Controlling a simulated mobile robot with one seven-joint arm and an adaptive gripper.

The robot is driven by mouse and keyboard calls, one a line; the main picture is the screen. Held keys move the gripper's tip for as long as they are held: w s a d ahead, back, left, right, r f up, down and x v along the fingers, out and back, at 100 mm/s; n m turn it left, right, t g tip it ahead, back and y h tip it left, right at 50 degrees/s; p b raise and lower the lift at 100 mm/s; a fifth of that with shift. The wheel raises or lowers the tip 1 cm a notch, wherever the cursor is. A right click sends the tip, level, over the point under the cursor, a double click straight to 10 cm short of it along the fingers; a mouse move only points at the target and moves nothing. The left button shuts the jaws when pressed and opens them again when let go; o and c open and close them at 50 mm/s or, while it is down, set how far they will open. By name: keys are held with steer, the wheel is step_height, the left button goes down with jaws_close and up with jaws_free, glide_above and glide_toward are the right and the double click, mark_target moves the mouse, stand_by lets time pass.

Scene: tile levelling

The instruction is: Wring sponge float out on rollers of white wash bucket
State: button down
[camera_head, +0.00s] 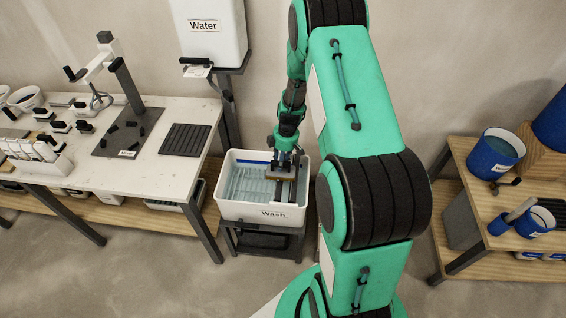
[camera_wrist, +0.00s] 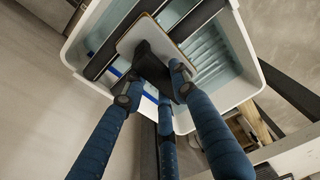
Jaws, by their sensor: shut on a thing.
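The white wash bucket (camera_head: 262,211), labelled "Wash", stands on a low dark stand and holds bluish water. Dark rollers (camera_head: 291,190) lie across its right part; two dark bars also show in the wrist view (camera_wrist: 196,20). My gripper (camera_head: 283,158) is over the bucket, its blue fingers (camera_wrist: 155,84) shut on the dark handle of the sponge float. The sponge float (camera_wrist: 143,36) has a pale plate with a tan edge and shows small in the head view (camera_head: 279,174). It is over the rollers; I cannot tell whether it touches them.
A white Water tank (camera_head: 208,28) stands behind the bucket. A white worktable (camera_head: 150,175) with tools and a dark ribbed mat (camera_head: 185,139) is on the left. A wooden shelf (camera_head: 470,190) with blue buckets (camera_head: 495,152) is on the right. Floor in front of the bucket is clear.

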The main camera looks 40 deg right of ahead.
steer(key=shift+s+d, duration=0.1)
stand_by(0.4)
steer(key=shift+s+d+f+b, duration=0.1)
steer(key=shift+s+d+b, duration=0.2)
steer(key=shift+s+d, duration=1)
stand_by(0.6)
steer(key=shift+s+d+b, duration=0.45)
steer(key=shift+s+d, duration=0.25)
